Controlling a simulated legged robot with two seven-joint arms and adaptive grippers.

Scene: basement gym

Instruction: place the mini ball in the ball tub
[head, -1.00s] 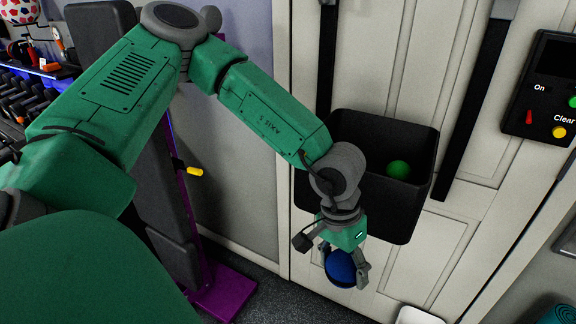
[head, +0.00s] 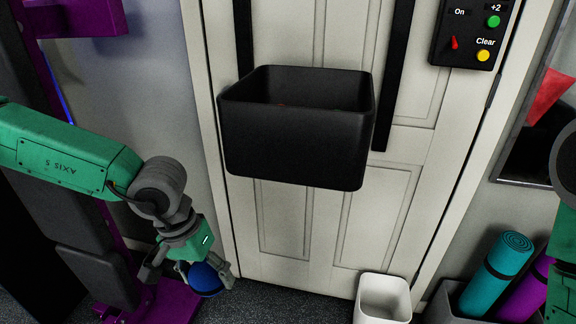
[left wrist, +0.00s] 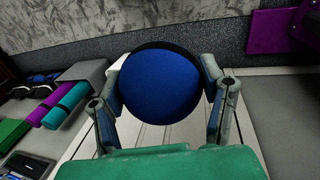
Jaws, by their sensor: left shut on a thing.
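The mini ball, blue with a dark band, (head: 206,281) is held between the fingers of my left gripper (head: 192,279), low at the left in the head view. In the left wrist view the ball (left wrist: 160,88) fills the space between both fingers. The ball tub (head: 295,140) is a black open box hung on the white door by dark straps. It is up and to the right of my left gripper in the head view, apart from it. Its floor is mostly hidden; small red and green spots show inside. My right gripper is out of view.
A white bin (head: 384,298) stands below the tub. Rolled teal (head: 497,262) and purple mats stand in a grey box at the right. A purple and black rack (head: 110,262) is beside my left arm. A control box (head: 474,33) is upper right.

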